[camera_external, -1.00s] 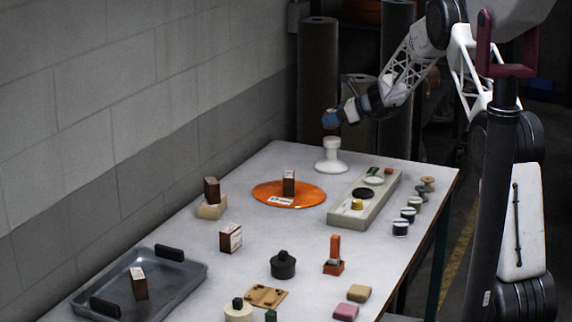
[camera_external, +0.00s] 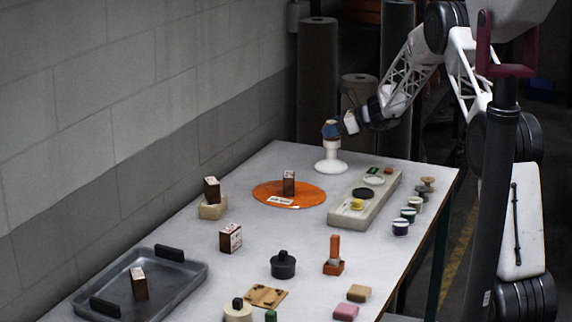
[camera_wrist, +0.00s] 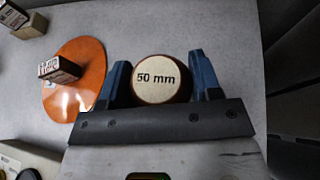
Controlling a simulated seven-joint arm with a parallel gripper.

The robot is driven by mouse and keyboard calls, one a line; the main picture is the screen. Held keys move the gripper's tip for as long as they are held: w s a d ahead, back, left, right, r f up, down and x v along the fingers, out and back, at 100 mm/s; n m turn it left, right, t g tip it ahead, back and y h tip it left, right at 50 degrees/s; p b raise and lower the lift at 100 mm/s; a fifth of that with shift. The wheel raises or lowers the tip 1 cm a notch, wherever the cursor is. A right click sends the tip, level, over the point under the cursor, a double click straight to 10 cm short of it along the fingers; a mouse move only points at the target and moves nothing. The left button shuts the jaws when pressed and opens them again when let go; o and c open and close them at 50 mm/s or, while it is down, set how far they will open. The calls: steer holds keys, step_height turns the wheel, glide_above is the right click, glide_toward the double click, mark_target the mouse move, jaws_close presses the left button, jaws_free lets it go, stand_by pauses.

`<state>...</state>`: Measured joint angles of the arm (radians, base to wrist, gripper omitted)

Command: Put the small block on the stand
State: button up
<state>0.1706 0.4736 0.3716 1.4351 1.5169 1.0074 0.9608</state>
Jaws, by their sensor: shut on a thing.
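A round, pale wooden block (camera_wrist: 161,79) marked "50 mm" sits between the two blue fingers of my gripper (camera_wrist: 160,84) in the wrist view, and the jaws are shut on it. In the external view my gripper (camera_external: 331,130) is low, directly over the top of a white pedestal stand (camera_external: 331,164) at the table's far end. The fingers mostly hide the block there. I cannot tell whether the block touches the stand's top. The stand is hidden beneath the block in the wrist view.
An orange disc (camera_external: 262,198) bearing a dark box (camera_external: 289,183) lies left of the stand. A long pale tray (camera_external: 341,214) with small items lies right of it. Small tins (camera_external: 400,227) line the right edge. A grey tray (camera_external: 190,279) and several stamps fill the near table.

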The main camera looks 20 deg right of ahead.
steer(key=o, duration=1)
steer(key=shift+f, duration=0.1)
steer(key=shift+c, duration=0.2)
steer(key=shift+r, duration=0.2)
steer(key=v, duration=1.2)
